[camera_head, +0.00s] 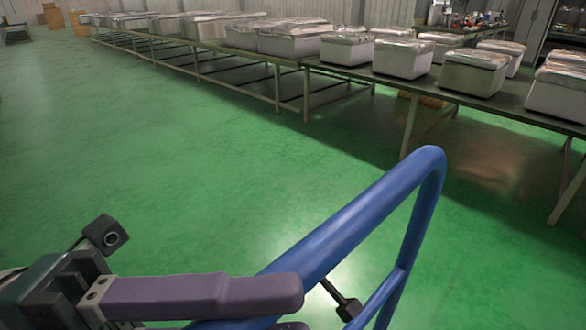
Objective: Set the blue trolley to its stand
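The blue trolley shows only as its tubular blue handle (355,222), which rises from the bottom edge to a rounded corner right of centre. The rest of the trolley is below the picture. My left gripper (285,308) comes in from the lower left. Its two purple fingers lie across the lower left part of the handle, with the blue tube showing between them, and it appears shut on the handle. My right gripper cannot be made out. No stand for the trolley can be made out.
A long metal table (290,62) with several grey wrapped boxes runs across the back to the right edge. Its legs stand beyond the handle. Cardboard boxes (54,15) stand far left. The green floor (140,130) is clear ahead and left. A small black block (348,309) shows behind the handle.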

